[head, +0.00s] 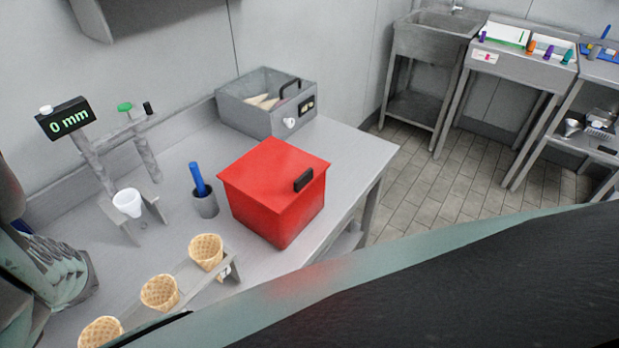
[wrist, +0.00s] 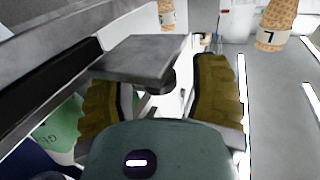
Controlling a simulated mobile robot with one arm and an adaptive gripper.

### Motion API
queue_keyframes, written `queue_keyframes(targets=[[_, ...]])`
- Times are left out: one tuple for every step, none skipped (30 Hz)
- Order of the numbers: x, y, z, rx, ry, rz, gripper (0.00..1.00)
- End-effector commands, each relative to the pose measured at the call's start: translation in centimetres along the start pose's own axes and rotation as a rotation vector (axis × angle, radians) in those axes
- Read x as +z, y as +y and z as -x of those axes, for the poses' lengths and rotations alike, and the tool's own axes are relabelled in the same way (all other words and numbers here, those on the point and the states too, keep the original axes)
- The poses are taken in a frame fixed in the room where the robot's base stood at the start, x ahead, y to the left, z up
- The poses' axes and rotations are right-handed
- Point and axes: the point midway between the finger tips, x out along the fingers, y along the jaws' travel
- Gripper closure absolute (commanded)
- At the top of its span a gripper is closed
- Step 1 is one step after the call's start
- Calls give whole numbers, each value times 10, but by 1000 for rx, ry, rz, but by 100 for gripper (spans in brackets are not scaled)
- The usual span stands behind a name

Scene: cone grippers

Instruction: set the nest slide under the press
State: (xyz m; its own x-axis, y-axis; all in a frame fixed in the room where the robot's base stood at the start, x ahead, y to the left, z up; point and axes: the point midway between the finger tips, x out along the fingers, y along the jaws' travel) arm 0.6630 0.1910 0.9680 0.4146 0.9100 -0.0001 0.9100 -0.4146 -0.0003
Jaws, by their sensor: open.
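The press (head: 146,160) stands at the left of the worktable, a grey frame with two legs and a crossbar. A white cup-shaped nest (head: 127,203) sits low at the front of the frame, between its feet; whether it is directly under the crossbar I cannot tell. In the wrist view, my gripper (wrist: 157,82) is open, with a yellow-brown finger on each side. A grey plate (wrist: 140,57) with a dark round knob (wrist: 155,82) beneath it shows between the fingers. I see no clear grip on it, and cannot tell which part it is.
A display (head: 68,119) reads 0 mm by the press. A blue-handled tool stands in a grey cup (head: 205,204). A red lidded box (head: 272,195) and a grey bin (head: 262,113) stand farther right.

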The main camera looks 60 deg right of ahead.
Motion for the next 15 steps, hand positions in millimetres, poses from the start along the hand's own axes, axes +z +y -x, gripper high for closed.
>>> queue_keyframes(targets=[[0, 1, 1, 3, 0, 0, 36], [0, 1, 1, 3, 0, 0, 39], [0, 1, 1, 3, 0, 0, 43], [0, 1, 1, 3, 0, 0, 46], [0, 1, 1, 3, 0, 0, 49], [0, 1, 1, 3, 0, 0, 54], [0, 1, 1, 3, 0, 0, 57], [0, 1, 1, 3, 0, 0, 60], [0, 1, 1, 2, 0, 0, 64], [0, 1, 1, 2, 0, 0, 67], [0, 1, 1, 2, 0, 0, 70], [0, 1, 1, 2, 0, 0, 74], [0, 1, 1, 2, 0, 0, 77], [0, 1, 1, 2, 0, 0, 80], [0, 1, 1, 2, 0, 0, 85]])
